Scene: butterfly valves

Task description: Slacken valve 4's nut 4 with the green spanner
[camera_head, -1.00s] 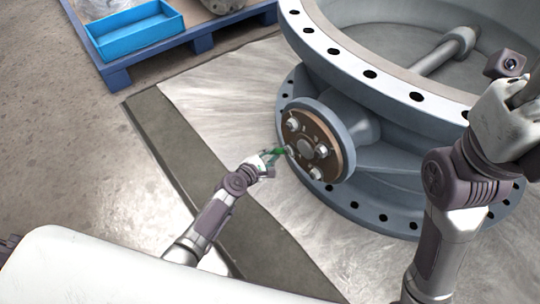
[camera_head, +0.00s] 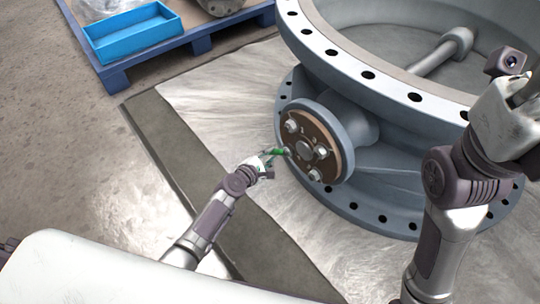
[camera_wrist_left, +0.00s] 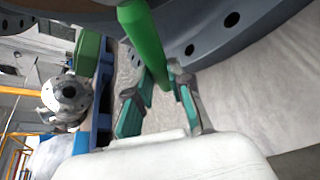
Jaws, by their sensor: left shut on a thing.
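The valve (camera_head: 362,110) is a large grey flanged ring in the middle right of the head view. On its side is a round brown plate (camera_head: 318,133) with several nuts around a central shaft end. My left gripper (camera_head: 271,160) is shut on the green spanner (camera_head: 280,152), at the plate's left edge. In the left wrist view the green spanner (camera_wrist_left: 143,38) runs up from between the teal fingers (camera_wrist_left: 158,98). Its far end is out of that view, and I cannot tell whether it sits on a nut. My right gripper (camera_head: 520,100) is at the right edge, its fingers mostly cut off.
A blue tray (camera_head: 135,44) stands on a blue pallet (camera_head: 118,76) at the upper left. A dark strip (camera_head: 165,150) crosses the floor left of the valve. A grey flanged part (camera_wrist_left: 67,96) shows at the left of the left wrist view.

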